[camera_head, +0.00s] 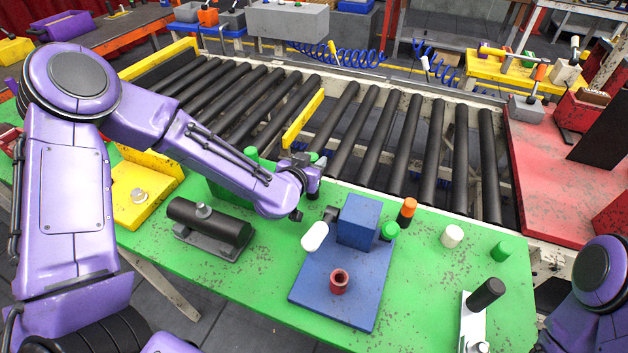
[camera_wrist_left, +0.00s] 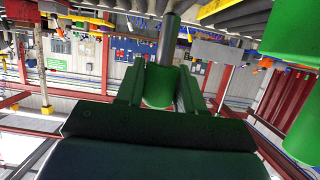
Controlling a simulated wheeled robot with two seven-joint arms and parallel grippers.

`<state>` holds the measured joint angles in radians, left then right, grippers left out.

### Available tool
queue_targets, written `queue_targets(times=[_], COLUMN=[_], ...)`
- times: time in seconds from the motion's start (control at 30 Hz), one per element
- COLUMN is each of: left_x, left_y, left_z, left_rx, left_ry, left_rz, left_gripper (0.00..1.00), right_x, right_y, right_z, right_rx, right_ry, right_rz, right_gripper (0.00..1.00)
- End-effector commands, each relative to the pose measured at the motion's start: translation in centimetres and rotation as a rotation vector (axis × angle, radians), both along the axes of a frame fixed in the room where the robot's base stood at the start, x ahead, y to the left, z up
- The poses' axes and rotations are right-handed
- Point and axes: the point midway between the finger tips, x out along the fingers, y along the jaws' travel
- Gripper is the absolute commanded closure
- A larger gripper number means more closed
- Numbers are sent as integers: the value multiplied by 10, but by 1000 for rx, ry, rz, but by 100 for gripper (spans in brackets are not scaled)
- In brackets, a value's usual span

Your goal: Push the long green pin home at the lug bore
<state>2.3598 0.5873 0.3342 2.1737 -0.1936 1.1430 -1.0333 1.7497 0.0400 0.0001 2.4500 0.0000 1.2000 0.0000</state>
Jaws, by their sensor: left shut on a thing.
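My left gripper (camera_head: 310,174) hangs above the far edge of the green table, behind and left of the blue block (camera_head: 359,222). In the left wrist view its fingers (camera_wrist_left: 158,82) are shut on the green head of a pin (camera_wrist_left: 157,88), whose grey shank (camera_wrist_left: 168,40) points away from the gripper. In the head view only a little green shows at the fingers. The blue block stands on a blue plate (camera_head: 365,305), apart from the held pin. I cannot make out the lug bore. My right gripper is out of view.
On the plate is a red bushing (camera_head: 339,283); a white-headed piece (camera_head: 315,236) is at its left edge. Orange (camera_head: 408,206), green (camera_head: 389,231) and white (camera_head: 452,236) heads stand to the right. A black cylinder (camera_head: 210,228) lies left. Rollers (camera_head: 400,150) run behind.

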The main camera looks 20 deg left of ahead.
Motion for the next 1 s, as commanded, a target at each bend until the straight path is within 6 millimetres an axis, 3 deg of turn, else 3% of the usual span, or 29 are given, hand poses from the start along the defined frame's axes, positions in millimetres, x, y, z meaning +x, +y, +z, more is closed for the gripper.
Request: queue_targets(times=[0.27,0.37,0.73,0.77,0.83,1.0], left_x=[0,1,1,1,1,1], left_y=[-1,-2,-2,-2,-2,-2], left_z=[-47,-55,-62,-62,-61,-61], left_rx=[-2,0,0,0,0,-1], left_ry=[2,-1,-2,-2,-2,-2], left_rz=[-2,-2,-3,-3,-3,-3], left_gripper=[96,96,96,59,37,37], right_x=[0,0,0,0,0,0], right_y=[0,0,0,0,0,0], right_z=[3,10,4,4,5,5], right_rx=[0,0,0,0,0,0], right_ry=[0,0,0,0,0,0], right_rz=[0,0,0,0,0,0], right_gripper=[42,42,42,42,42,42])
